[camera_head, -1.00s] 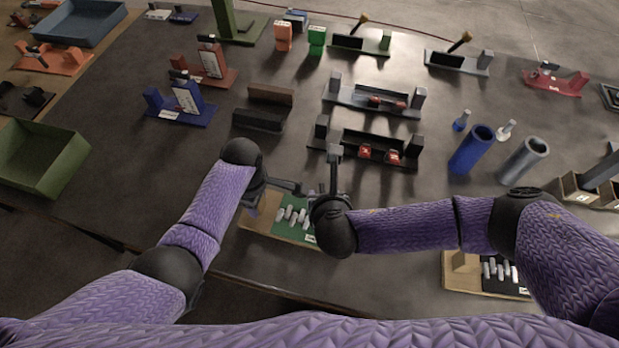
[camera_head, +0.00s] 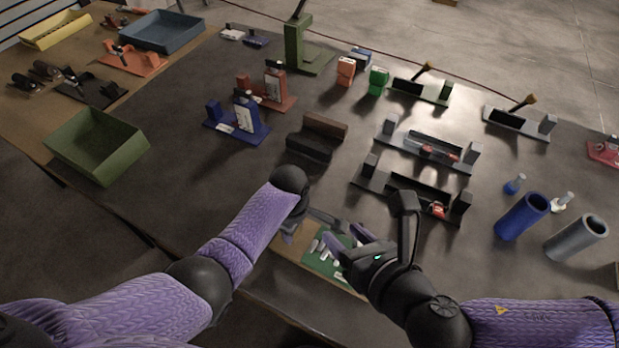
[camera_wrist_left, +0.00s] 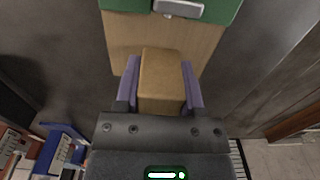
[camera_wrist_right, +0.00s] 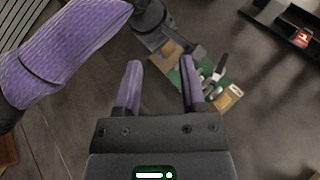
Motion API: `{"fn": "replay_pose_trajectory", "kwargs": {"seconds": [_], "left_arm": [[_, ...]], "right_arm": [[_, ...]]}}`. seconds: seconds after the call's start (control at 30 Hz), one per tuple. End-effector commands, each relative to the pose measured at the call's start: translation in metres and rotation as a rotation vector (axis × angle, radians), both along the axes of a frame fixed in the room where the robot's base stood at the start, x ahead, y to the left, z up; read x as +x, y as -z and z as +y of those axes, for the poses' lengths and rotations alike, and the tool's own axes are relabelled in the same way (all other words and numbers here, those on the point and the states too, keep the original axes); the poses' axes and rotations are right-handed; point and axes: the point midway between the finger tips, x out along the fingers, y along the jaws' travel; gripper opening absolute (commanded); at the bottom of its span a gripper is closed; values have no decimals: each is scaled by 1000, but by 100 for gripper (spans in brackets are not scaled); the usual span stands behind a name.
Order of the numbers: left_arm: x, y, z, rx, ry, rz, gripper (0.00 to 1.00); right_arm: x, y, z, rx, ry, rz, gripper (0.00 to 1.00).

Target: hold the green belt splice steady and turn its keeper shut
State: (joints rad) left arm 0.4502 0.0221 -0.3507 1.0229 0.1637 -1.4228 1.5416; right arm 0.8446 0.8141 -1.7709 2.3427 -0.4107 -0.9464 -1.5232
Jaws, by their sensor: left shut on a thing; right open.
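The green belt splice (camera_head: 318,264) lies near the table's front edge, a green board with several pale bars on a wooden base. My left gripper (camera_wrist_left: 162,90) is shut on the wooden block (camera_wrist_left: 160,65) at the base's end; the green board (camera_wrist_left: 225,8) shows beyond it with one pale metal bar (camera_wrist_left: 178,8). In the head view my left gripper (camera_head: 318,218) is partly hidden by its wrist. My right gripper (camera_head: 348,240) is open and empty beside the splice. In the right wrist view the splice (camera_wrist_right: 207,82) lies beyond its right finger. I cannot tell which pale piece is the keeper.
Grey fixtures with red parts (camera_head: 438,210) stand behind my right gripper. A green bin (camera_head: 97,145) is at the left. Bare table lies between the bin and my left arm.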

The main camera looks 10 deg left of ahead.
Motion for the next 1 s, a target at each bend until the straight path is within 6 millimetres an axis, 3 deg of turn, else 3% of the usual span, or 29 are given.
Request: {"fn": "replay_pose_trajectory", "kwargs": {"seconds": [0.23,0.43,0.63,0.9,1.0], "left_arm": [[0,0,0,-1,0,0,0],[0,0,0,-1,0,0,0],[0,0,0,-1,0,-1,0],[0,0,0,-1,0,-1,0],[0,0,0,-1,0,-1,0]], "right_arm": [[1,-51,48,321,-65,-164,52],[6,-90,61,513,-73,-329,52],[10,-102,58,557,-62,-419,52],[11,-103,56,557,-60,-430,52],[11,-103,56,557,-60,-430,71]]}}
